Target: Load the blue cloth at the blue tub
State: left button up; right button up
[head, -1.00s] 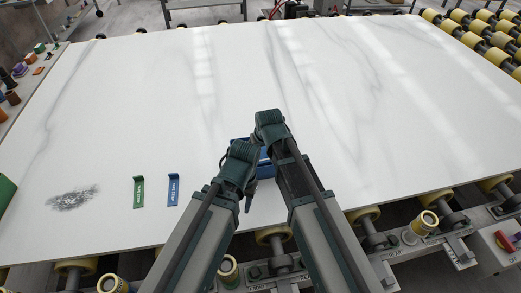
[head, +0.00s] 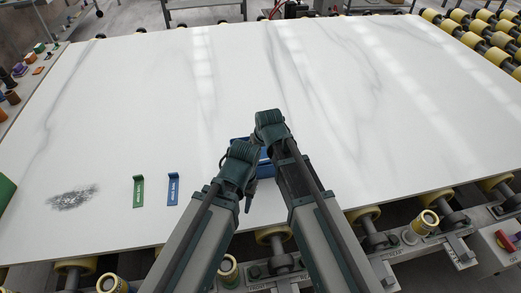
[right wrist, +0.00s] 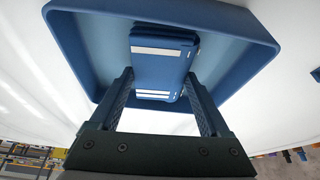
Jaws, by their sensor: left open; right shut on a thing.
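The blue tub (head: 268,170) stands on the white slab, mostly hidden behind my arms in the head view. The right wrist view shows its wide rim and sloping walls (right wrist: 80,48) around my fingers. My right gripper (right wrist: 163,95) is shut on the blue cloth (right wrist: 160,68), a folded blue bundle with white stripes, which shows within the outline of the tub. I cannot tell whether the cloth touches the tub floor. My left gripper (head: 247,203) is open and empty, low at the near left side of the tub; its fingers are partly hidden.
A green strip (head: 138,191) and a blue strip (head: 173,189) with lettering lie left of the tub. A dark speckled patch (head: 73,197) is farther left, near a green object (head: 5,190). The slab behind and to the right is clear. Yellow rollers (head: 427,220) line the near edge.

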dwell(0.4)
notch_tip(320, 180, up, 7)
jog(key=p, duration=0.7)
pick_arm(q)
notch_tip(320, 180, up, 7)
